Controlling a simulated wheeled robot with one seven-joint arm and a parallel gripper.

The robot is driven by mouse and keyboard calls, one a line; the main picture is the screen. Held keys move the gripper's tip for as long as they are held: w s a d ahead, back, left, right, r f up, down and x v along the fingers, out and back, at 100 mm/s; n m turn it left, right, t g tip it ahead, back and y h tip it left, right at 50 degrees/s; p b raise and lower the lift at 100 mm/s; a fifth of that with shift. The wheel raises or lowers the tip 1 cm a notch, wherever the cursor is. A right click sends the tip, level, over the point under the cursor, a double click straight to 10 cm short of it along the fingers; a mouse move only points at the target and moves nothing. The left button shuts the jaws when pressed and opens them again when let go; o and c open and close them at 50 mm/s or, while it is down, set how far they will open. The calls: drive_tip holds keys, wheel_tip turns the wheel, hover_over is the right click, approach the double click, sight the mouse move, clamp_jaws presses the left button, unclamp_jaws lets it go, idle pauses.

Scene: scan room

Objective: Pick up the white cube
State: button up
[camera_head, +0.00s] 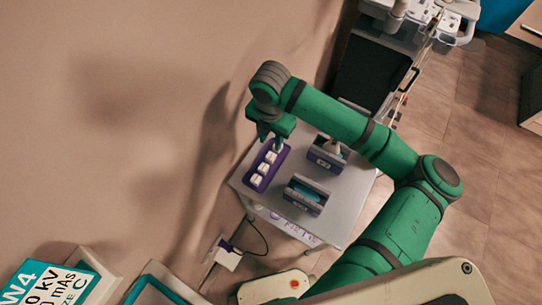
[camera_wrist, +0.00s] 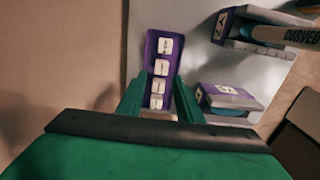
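Several white cubes (camera_head: 263,169) with dark markings sit in a row in a narrow purple tray (camera_head: 274,180) on a light table. In the wrist view the cubes (camera_wrist: 165,46) line up along the tray (camera_wrist: 150,46), the nearest ones lying between my fingers. My gripper (camera_head: 266,139) is over the far end of the tray in the head view and partly hides it. In the wrist view my gripper (camera_wrist: 160,78) is open, with one green finger on each side of the tray. I cannot tell how high the fingertips are above it. Nothing is held.
Two purple-labelled holders stand to the right of the tray, one nearer (camera_head: 306,196) and one farther (camera_head: 328,155). The light table (camera_head: 347,208) has bare surface at its right. A wall (camera_head: 130,110) is close on the left. Medical equipment (camera_head: 370,70) stands behind.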

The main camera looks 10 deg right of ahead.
sight(271, 156)
wheel_tip(271, 156, down, 3)
drive_tip(key=shift+f, duration=0.2)
drive_tip(key=shift+s+f, duration=0.2)
drive_tip(key=shift+f, duration=1.2)
drive_tip(key=shift+s+f, duration=0.2)
drive_tip(key=shift+f, duration=1.2)
drive_tip(key=shift+c, duration=0.6)
drive_tip(key=c, duration=0.7)
